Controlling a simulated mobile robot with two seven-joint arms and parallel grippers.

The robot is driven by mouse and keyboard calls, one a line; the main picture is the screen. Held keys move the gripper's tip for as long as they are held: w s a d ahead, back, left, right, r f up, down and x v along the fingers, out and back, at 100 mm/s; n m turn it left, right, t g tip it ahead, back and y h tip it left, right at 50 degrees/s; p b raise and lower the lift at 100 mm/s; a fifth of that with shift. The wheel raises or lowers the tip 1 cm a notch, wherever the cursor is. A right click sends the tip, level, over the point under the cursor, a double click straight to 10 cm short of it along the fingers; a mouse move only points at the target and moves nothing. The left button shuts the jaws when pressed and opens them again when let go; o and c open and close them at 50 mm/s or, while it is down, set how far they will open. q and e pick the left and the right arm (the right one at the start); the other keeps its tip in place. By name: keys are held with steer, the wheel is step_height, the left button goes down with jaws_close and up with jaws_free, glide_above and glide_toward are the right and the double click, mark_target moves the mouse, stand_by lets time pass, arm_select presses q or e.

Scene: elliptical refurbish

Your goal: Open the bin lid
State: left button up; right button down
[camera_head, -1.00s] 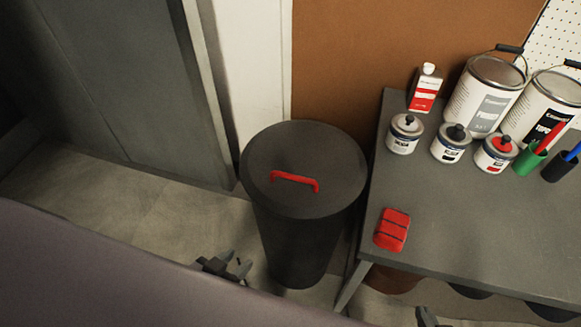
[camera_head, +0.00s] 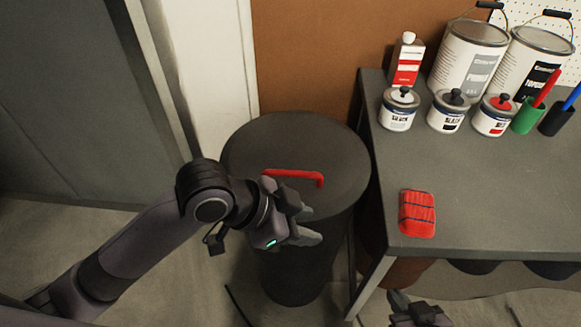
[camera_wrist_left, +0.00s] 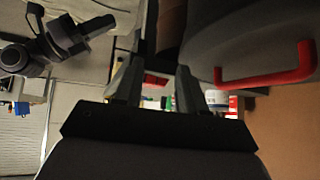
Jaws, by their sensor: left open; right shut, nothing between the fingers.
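The dark round bin (camera_head: 300,270) stands left of the workbench, with its flat lid (camera_head: 335,150) closed. My left gripper (camera_head: 308,222) is open and empty by the lid's front edge, just in front of the handle. In the left wrist view the handle (camera_wrist_left: 265,78) and lid (camera_wrist_left: 225,40) are at the right, outside the fingers (camera_wrist_left: 158,85). My right gripper (camera_head: 412,302) is shut and empty, low in front of the bench.
The workbench (camera_head: 480,205) is close to the bin's right side. It carries a red block (camera_head: 417,213), small cans (camera_head: 446,110), large paint cans (camera_head: 467,58) and a red-white bottle (camera_head: 408,60). A grey cabinet (camera_head: 75,90) stands left; floor between is open.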

mark_target(295, 172)
arm_select(q)
steer(key=w+a+r+m+g+y, duration=0.1)
steer(key=w+a+r+m+y, duration=0.15)
steer(key=w+r, duration=0.2)
steer(key=w+a+r+m+y, duration=0.1)
steer(key=w+a+r+m, duration=0.15)
steer(key=w, duration=0.35)
steer(key=shift+n, duration=0.5)
steer(key=b+x, duration=0.1)
steer(key=x, duration=0.5)
steer(key=shift+s+f+b, duration=0.1)
steer(key=shift+f+b, duration=0.15)
steer(key=shift+b, duration=0.1)
jaws_close()
